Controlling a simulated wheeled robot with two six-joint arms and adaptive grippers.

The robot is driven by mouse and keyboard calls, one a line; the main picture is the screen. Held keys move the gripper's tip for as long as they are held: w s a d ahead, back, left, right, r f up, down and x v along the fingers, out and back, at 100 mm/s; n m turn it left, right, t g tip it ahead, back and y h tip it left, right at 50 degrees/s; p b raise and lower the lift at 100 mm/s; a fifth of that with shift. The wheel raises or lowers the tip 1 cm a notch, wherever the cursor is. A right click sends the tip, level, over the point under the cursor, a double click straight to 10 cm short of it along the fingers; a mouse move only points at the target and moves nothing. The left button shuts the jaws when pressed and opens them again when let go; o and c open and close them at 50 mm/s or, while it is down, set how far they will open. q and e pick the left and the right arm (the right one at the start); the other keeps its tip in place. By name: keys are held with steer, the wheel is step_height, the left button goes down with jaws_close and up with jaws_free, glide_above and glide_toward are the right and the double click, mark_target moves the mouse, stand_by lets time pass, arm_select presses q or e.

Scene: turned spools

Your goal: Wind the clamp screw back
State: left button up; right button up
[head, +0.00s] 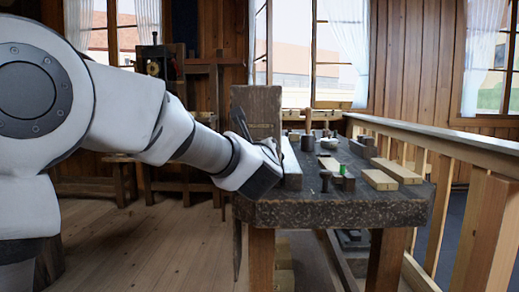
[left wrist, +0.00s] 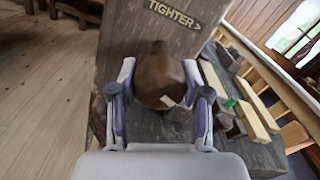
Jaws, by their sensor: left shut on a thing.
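The clamp screw's brown faceted knob (left wrist: 160,78) shows in the left wrist view, with a small pale mark on its lower face. It stands in front of an upright board (left wrist: 128,35) lettered "TIGHTER >" with the arrow to the right. My left gripper (left wrist: 158,70) is shut on the knob, one finger on each side. In the head view my left gripper (head: 268,165) is at the board (head: 262,105) on the bench's left end, and the knob is hidden there. My right gripper is in neither view.
The dark bench (head: 340,210) carries a long pale bar (head: 291,165), wooden blocks (head: 380,180), a small green item (head: 342,170) and several turned pieces. A wooden railing (head: 450,150) runs along its right side. Open plank floor lies to the left.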

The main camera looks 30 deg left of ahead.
arm_select(q)
steer(key=shift+r+n, duration=0.15)
steer(key=shift+n, duration=0.25)
steer(key=o, duration=1)
steer(key=shift+c, duration=0.2)
steer(key=shift+o, duration=1)
steer(key=shift+w+f, duration=0.15)
steer(key=shift+f, duration=0.05)
